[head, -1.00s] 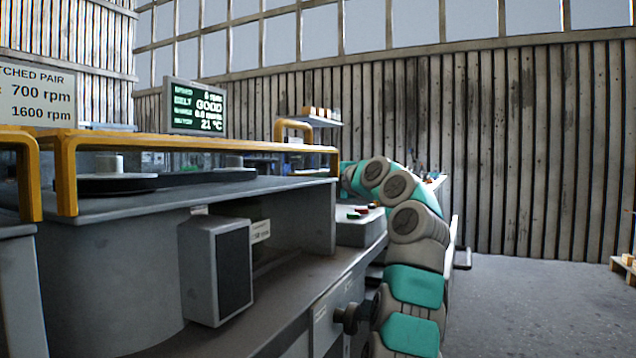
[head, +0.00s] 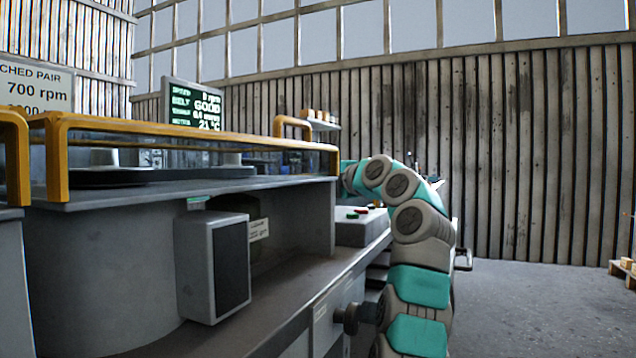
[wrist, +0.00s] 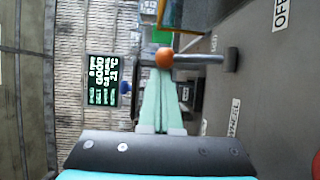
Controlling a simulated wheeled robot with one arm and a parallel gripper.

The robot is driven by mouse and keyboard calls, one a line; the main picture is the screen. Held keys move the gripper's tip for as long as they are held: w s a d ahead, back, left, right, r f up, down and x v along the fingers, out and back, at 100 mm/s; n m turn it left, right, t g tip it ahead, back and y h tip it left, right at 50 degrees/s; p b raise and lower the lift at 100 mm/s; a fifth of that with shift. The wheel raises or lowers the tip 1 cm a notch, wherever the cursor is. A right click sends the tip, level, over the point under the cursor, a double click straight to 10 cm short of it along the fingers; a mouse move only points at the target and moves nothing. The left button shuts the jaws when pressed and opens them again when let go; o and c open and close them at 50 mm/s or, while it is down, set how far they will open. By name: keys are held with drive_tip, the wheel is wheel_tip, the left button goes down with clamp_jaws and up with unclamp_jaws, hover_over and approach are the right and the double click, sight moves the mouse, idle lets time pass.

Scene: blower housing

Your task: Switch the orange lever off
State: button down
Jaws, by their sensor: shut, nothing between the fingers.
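In the head view my gripper and the lever are hidden behind the bench's guard and my own arm.
In the head view a yellow guard rail (head: 200,128) tops the machine. A grey box with red and green buttons (head: 358,228) stands near my arm. A status screen (head: 194,104) is behind.

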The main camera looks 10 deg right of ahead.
drive_tip(key=shift+s+d+b, duration=0.15)
drive_tip(key=shift+d+b, duration=0.1)
drive_tip(key=shift+b, duration=0.15)
idle(0.8)
